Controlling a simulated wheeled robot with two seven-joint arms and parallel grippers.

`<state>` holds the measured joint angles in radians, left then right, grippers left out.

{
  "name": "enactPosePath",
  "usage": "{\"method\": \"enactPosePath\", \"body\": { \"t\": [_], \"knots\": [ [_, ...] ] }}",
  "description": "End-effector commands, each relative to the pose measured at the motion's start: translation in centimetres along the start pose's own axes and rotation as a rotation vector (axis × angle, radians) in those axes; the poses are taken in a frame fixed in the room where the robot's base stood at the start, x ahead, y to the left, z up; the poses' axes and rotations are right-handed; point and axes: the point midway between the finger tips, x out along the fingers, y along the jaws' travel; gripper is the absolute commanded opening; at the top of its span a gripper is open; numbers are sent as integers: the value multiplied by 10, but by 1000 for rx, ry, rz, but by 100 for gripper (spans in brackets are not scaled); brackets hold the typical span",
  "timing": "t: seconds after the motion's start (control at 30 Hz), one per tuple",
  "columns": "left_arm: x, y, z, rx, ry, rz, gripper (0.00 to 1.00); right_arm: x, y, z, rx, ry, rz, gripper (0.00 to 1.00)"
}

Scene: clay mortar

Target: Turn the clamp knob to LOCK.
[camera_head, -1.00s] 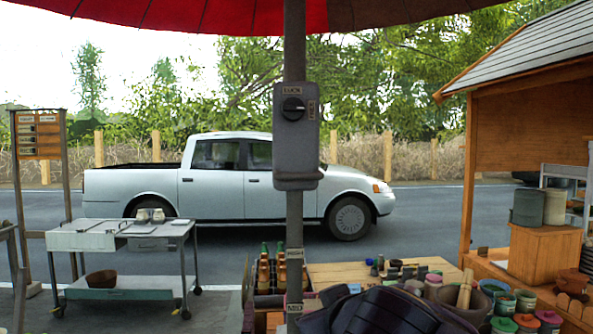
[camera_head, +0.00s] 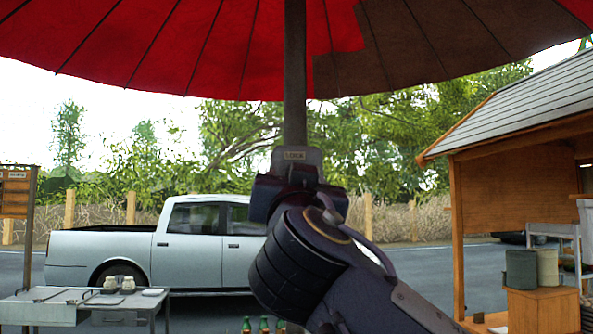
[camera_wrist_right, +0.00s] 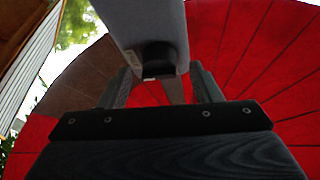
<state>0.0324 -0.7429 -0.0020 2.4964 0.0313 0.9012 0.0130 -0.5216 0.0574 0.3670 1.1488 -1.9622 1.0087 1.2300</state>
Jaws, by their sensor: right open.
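The grey clamp box (camera_head: 313,156) is on the umbrella pole, with its LOCK label (camera_head: 294,155) at the top. My right gripper (camera_head: 299,192) is in front of the box and hides the knob and most of the box in the head view. In the right wrist view, the black knob (camera_wrist_right: 158,58) sticks out from the box (camera_wrist_right: 152,22). The open right fingers (camera_wrist_right: 162,88) stand on either side below it, with a gap between them. Contact with the knob cannot be made out. The knob's pointer is hidden. My left gripper is not in view.
The dark pole (camera_head: 294,70) rises to a red and brown umbrella (camera_head: 200,45) overhead. A wooden stall (camera_head: 458,230) stands at the right, a metal cart (camera_head: 40,308) at the lower left. A white pickup (camera_head: 190,245) is on the road behind.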

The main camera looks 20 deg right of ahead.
Motion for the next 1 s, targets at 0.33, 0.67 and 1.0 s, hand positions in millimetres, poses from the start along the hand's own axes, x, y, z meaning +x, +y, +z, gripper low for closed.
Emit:
{"method": "enactPosePath", "body": {
  "t": [0.33,0.67,1.0],
  "knots": [
    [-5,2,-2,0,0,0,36,14,0,0,-1,0,0,58],
    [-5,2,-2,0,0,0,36,14,0,0,-1,0,0,27],
    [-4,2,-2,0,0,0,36,13,1,1,-21,2,-8,14]
  ]
}}
